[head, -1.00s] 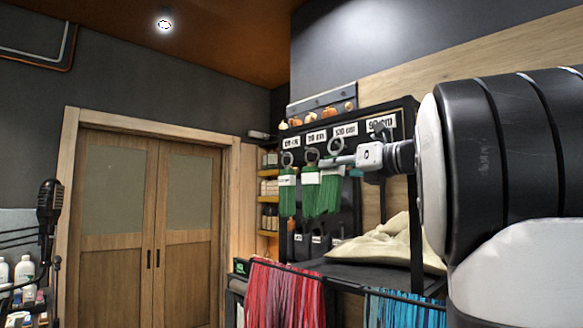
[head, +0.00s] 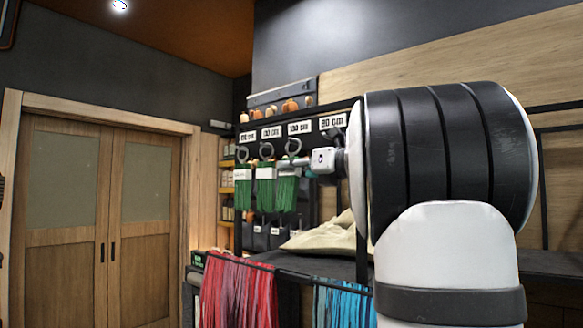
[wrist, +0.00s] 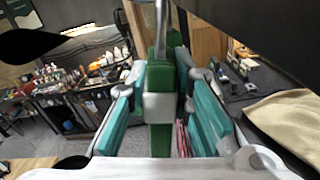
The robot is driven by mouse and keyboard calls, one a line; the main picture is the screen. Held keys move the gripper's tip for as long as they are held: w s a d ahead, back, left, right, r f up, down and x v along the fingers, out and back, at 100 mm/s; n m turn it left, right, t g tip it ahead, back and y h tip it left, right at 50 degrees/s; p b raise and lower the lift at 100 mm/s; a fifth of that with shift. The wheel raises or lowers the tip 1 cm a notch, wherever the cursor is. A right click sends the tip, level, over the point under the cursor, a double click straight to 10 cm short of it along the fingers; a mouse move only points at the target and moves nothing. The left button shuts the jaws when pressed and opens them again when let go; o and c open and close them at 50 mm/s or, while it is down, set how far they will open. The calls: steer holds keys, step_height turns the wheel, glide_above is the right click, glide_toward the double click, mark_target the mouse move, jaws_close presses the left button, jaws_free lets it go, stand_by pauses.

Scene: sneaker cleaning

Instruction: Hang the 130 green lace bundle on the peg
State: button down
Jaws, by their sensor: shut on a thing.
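My gripper (head: 306,165) is shut on a green lace bundle (head: 287,189) in front of the black rack. In the wrist view the held green bundle (wrist: 160,135) with its white band stands upright between the teal finger pads of my gripper (wrist: 163,112). A metal ring or rod rises above it. In the head view a ring (head: 293,145) shows above the held bundle, below the third label; I cannot tell whether it is around a peg. Two other green bundles (head: 242,188) (head: 265,190) with white bands hang to the left under rings.
Length labels run along the rack's top bar (head: 355,103); the right one reads 90 cm. Red laces (head: 238,290) and blue laces (head: 342,300) hang on a front rail. A beige cloth (head: 320,238) lies on the black shelf. Double doors (head: 100,220) stand left.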

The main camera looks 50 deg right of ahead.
steer(key=c, duration=1.3)
jaws_free()
steer(key=shift+c, duration=0.2)
steer(key=shift+a+r+b, duration=0.1)
steer(key=shift+a+b, duration=0.05)
steer(key=shift+b, duration=0.3)
